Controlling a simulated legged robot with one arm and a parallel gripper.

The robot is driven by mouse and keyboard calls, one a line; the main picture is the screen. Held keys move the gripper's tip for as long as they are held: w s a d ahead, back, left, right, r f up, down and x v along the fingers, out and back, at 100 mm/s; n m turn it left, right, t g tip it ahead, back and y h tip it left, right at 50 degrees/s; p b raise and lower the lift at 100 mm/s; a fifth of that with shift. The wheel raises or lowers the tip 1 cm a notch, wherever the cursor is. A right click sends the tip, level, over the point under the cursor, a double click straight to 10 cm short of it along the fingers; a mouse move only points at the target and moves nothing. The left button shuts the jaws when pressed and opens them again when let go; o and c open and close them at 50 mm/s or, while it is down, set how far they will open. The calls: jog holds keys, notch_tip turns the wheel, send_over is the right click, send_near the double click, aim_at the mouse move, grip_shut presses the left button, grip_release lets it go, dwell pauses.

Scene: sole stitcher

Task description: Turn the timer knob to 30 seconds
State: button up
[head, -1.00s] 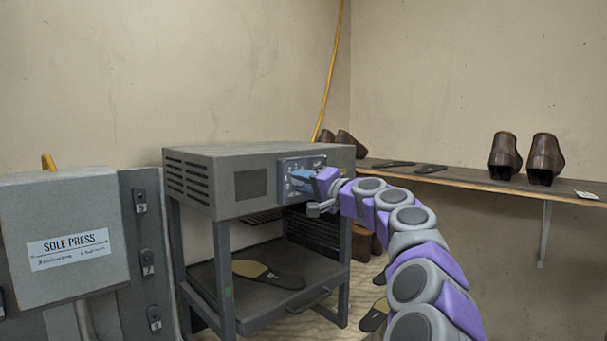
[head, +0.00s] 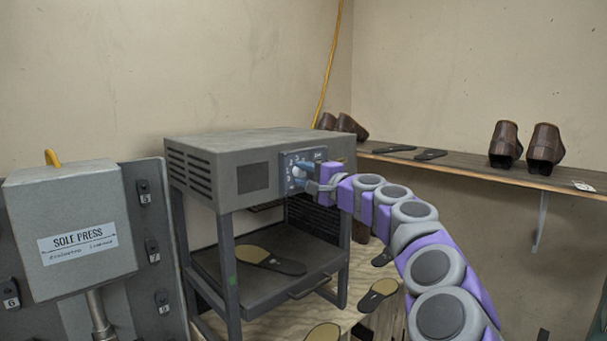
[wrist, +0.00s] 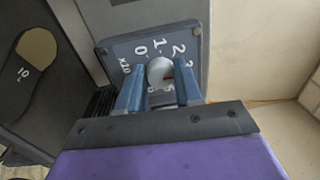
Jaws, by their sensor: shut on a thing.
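The timer knob (wrist: 160,70) is a pale round knob on a blue-grey dial plate (wrist: 188,36) with white numbers and an "x10" mark. In the wrist view the numbers 0, 1 and 2 show, and others are partly hidden by the fingers. A small red mark shows on the knob's right side. My gripper (wrist: 159,88) is shut on the knob, one blue finger on each side. In the head view the knob (head: 298,172) is on the front of the grey machine (head: 252,178), with my gripper (head: 312,186) at it from the right.
A sole (head: 270,259) lies on the machine's lower tray (head: 245,294). The sole press box (head: 70,205) stands at left. A wall shelf (head: 480,171) with brown shoes (head: 543,148) and dark soles is at right. More soles (head: 378,294) lie below.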

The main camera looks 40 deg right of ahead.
jog(key=shift+f, duration=0.15)
jog(key=o, duration=0.7)
jog(key=shift+d, duration=0.1)
jog(key=o, duration=0.3)
jog(key=shift+d, duration=0.3)
jog(key=shift+o, duration=0.2)
jog(key=shift+s+a, duration=0.15)
jog(key=shift+s, duration=0.3)
jog(key=s+d+f+b, duration=0.1)
jog(key=s+b, duration=0.2)
jog(key=s, duration=1.3)
jog(key=shift+s+d+f+b, duration=0.15)
jog(key=shift+d+b, duration=0.1)
jog(key=shift+b, duration=0.05)
